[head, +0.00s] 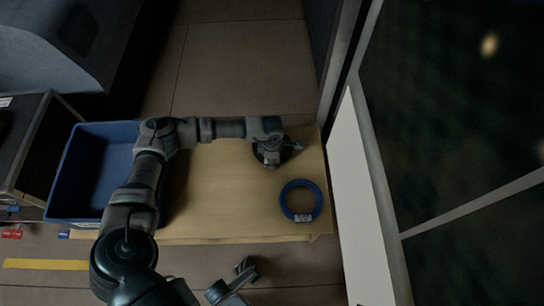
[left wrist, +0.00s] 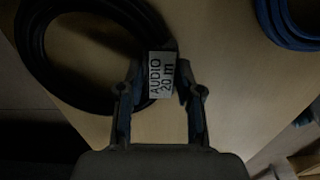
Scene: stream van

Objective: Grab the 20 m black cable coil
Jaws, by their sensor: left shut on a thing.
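The black cable coil (head: 258,154) lies at the far right part of the wooden table, mostly covered by my left gripper (head: 272,158) in the head view. In the left wrist view the black coil (left wrist: 38,70) fills the upper left, and its white tag (left wrist: 161,75) reads "AUDIO 20 m". The fingers of my left gripper (left wrist: 160,92) stand on both sides of the tagged part and are shut on the coil. A grey part that looks like my right gripper (head: 232,282) shows at the bottom of the head view; its jaws are unclear.
A blue cable coil (head: 301,217) with a white tag lies nearer on the table (head: 225,205), to the right; it also shows in the left wrist view (left wrist: 285,28). A blue crate (head: 72,178) stands at the left. A white panel (head: 358,200) borders the right.

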